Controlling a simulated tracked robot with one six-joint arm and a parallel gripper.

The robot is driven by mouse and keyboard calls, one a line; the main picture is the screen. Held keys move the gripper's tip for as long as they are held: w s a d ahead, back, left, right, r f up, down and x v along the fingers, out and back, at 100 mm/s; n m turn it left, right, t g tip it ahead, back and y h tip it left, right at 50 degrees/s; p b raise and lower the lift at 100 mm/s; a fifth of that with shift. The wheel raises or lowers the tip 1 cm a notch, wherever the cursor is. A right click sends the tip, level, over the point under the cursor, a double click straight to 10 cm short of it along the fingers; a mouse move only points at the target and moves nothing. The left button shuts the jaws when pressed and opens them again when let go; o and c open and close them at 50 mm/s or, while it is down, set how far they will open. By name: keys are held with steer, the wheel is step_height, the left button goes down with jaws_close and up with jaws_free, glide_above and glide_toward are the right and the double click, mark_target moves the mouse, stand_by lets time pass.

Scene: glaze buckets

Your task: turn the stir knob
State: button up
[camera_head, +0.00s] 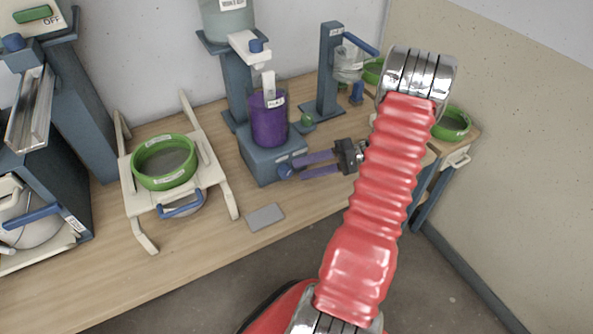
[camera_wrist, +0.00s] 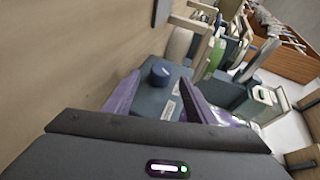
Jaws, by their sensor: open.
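The blue stir knob (camera_head: 285,172) sticks out of the front of a dark blue-grey mixer base (camera_head: 262,165). The knob also shows in the wrist view (camera_wrist: 159,72), between the two fingers as seen from the wrist. My gripper (camera_head: 298,168) has two purple fingers and is open, with nothing held. It comes from the right, and its fingertips are close to the knob. I cannot tell whether they touch it. A purple bucket (camera_head: 268,122) stands upright on the base, under a white spout arm with a blue knob (camera_head: 256,45).
A white rack (camera_head: 212,178) holding a green-rimmed sieve (camera_head: 165,163) stands left. A grey plate (camera_head: 265,217) lies near the table's front edge. A dark stand with a blue lever (camera_head: 331,70) is behind my arm. Clear wood lies at front left.

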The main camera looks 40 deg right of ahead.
mark_target(287, 170)
steer(key=shift+v, duration=1.5)
steer(key=a+r+g+h, duration=0.1)
steer(key=a+r+g, duration=0.1)
steer(key=a, duration=0.1)
steer(key=shift+w+n+g+h, duration=0.3)
steer(key=shift+w+h, duration=0.1)
steer(key=a+r+n+g+h, duration=0.1)
steer(key=a+r+h, duration=0.4)
steer(key=r+h, duration=0.5)
steer(key=shift+s+n+g, duration=0.4)
steer(key=shift+s+g, duration=0.05)
steer(key=shift+g, duration=0.15)
steer(key=shift+f, duration=0.15)
steer(key=shift+x, duration=6.85)
steer(key=shift+c, duration=0.6)
